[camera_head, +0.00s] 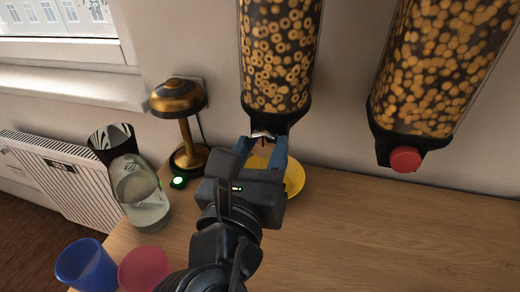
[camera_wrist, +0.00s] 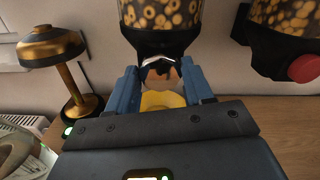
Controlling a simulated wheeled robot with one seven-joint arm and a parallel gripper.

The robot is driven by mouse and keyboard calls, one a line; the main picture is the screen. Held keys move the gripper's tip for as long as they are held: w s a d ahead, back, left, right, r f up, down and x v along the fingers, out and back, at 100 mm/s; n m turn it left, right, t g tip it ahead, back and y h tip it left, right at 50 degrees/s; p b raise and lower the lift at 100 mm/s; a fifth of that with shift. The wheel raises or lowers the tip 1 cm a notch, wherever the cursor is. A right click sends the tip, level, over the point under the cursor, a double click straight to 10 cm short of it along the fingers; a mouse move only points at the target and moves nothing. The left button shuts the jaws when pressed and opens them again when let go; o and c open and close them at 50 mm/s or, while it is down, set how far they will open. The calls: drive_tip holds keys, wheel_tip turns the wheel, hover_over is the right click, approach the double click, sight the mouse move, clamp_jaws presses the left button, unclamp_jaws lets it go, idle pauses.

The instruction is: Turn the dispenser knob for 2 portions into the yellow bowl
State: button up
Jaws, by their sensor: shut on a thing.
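The left dispenser (camera_head: 278,60) hangs on the wall, filled with ring-shaped cereal. Its knob (camera_wrist: 158,60) shows as a pale edge below the dark neck. My gripper (camera_head: 263,147) is shut on this knob, with one blue finger on each side of it; the wrist view shows the fingers too (camera_wrist: 157,82). The yellow bowl (camera_head: 295,179) stands on the counter below the outlet, partly hidden behind my gripper. The wrist view shows part of the bowl (camera_wrist: 163,101) between the fingers. I cannot tell whether cereal lies in it.
A second dispenser (camera_head: 440,70) with a red knob (camera_head: 405,159) hangs at the right. A gold lamp (camera_head: 178,97), a glass jar (camera_head: 140,195), a blue cup (camera_head: 86,265) and a red cup (camera_head: 144,268) stand at the left. The wooden counter (camera_head: 400,235) is clear at the right.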

drive_tip(key=shift+c, duration=1.4)
drive_tip(key=shift+m+p, duration=0.3)
drive_tip(key=m+p, duration=0.1)
drive_tip(key=m, duration=0.1)
drive_tip(key=shift+d+r+m+p, duration=0.1)
drive_tip(key=shift+m+p, duration=0.2)
drive_tip(key=shift+p, duration=0.05)
drive_tip(key=m+p, duration=0.1)
drive_tip(key=m, duration=0.3)
drive_tip(key=shift+m, duration=0.3)
drive_tip(key=m, duration=0.3)
drive_tip(key=m+b, duration=0.1)
drive_tip(key=m, duration=0.1)
drive_tip(key=shift+f, duration=0.25)
drive_tip(key=shift+m+b, duration=0.75)
drive_tip(key=shift+m, duration=1.75)
drive_tip(key=o, duration=1)
